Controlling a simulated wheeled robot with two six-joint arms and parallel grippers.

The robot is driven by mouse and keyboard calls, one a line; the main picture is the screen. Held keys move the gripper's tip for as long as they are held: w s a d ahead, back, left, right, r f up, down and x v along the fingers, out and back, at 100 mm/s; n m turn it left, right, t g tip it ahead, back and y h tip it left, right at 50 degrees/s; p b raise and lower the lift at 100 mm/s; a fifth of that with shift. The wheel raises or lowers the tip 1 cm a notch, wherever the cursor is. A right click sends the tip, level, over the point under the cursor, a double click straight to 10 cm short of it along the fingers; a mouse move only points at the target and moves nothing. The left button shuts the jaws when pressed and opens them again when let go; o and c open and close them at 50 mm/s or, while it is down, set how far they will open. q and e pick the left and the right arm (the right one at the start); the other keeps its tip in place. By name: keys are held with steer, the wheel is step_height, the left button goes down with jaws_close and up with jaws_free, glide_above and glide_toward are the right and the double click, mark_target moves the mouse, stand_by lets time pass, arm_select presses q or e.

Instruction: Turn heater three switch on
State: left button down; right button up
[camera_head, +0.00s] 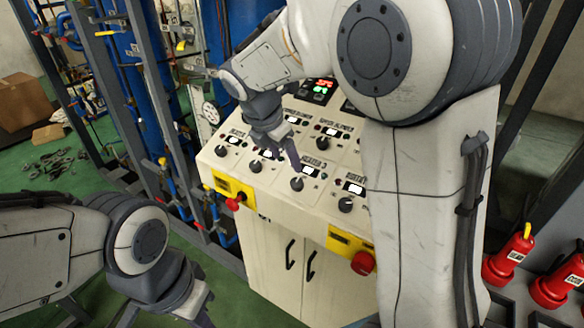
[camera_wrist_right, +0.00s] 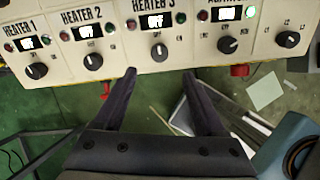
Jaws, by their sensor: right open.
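The heater three switch is a round black knob (camera_wrist_right: 159,53) under a lit display (camera_wrist_right: 157,21) and the "HEATER 3" label in the right wrist view. In the head view the knob (camera_head: 297,184) sits on the near row of the cream control panel. My right gripper (camera_wrist_right: 159,74) is open and empty. Its two fingers point toward the panel, one on either side of the knob's line, with the knob beyond the tips and no contact visible. In the head view the right gripper (camera_head: 284,152) hangs over the panel close to this knob. My left gripper (camera_head: 192,302) is low at the left, partly cut off.
Similar knobs for heater 1 (camera_wrist_right: 36,71) and heater 2 (camera_wrist_right: 94,61) are to the left; another knob (camera_wrist_right: 227,45) is to the right. A red emergency button (camera_head: 363,262) sits on the panel's front. Blue pipes and metal frames stand left of the cabinet.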

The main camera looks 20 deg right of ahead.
mark_target(297, 182)
steer(key=p+x, duration=0.2)
steer(key=x, duration=0.8)
steer(key=shift+w+f, duration=0.1)
steer(key=shift+f, duration=0.05)
jaws_close()
